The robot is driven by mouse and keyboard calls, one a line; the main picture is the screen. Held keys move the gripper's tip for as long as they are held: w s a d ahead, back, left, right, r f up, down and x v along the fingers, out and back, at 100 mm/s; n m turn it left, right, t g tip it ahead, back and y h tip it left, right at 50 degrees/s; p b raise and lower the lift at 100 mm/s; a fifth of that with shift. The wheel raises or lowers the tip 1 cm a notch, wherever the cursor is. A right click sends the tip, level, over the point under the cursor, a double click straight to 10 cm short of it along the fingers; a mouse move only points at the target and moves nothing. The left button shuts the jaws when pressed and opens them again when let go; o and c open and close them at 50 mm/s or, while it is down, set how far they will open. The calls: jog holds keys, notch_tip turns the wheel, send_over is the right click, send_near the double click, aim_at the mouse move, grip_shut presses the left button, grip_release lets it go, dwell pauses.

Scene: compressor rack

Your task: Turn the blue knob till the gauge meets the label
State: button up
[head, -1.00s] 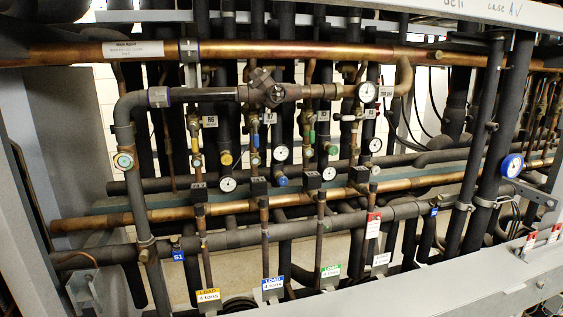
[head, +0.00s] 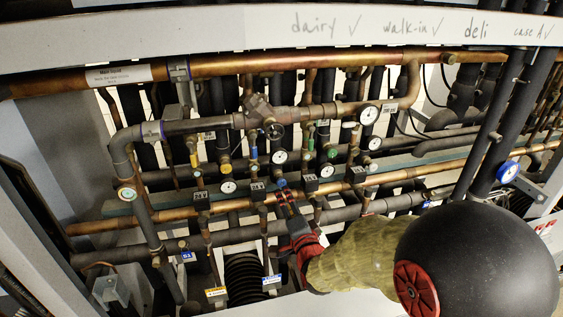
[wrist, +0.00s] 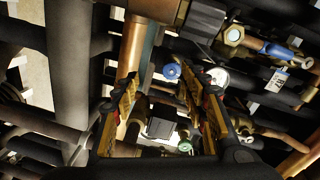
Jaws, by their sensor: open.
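The small blue knob (head: 281,182) sits low among the pipes in the head view, below a white round gauge (head: 280,157). In the wrist view the blue knob (wrist: 172,71) lies ahead, between my two fingers and beyond their tips. My gripper (head: 284,196) reaches up to it from below in the head view. In the wrist view my gripper (wrist: 160,78) is open, with nothing between the fingers. A white gauge face (wrist: 218,76) is partly covered by the right finger. The gauge's needle and any mark on its label are too small to read.
Black boxes (head: 258,190) sit along the copper pipe on both sides of the knob. A green knob (head: 332,153) and yellow knobs (head: 225,168) are close by. Dense pipes leave little free room.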

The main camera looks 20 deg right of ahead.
aim_at(281, 184)
jog(key=shift+m+t, duration=0.5)
jog(key=shift+m, duration=0.1)
jog(key=shift+w+d+r+p, duration=0.1)
jog(key=shift+w+r+p, duration=0.3)
jog(key=shift+w, duration=1.05)
jog(key=shift+w+a+r+p, duration=0.1)
jog(key=shift+w+p, duration=0.5)
jog(key=shift+w, duration=0.8)
jog(key=shift+w+d+r+p, duration=0.15)
jog(key=shift+w+p, duration=0.35)
jog(key=shift+w, duration=0.95)
jog(key=shift+c, duration=0.9)
grip_shut()
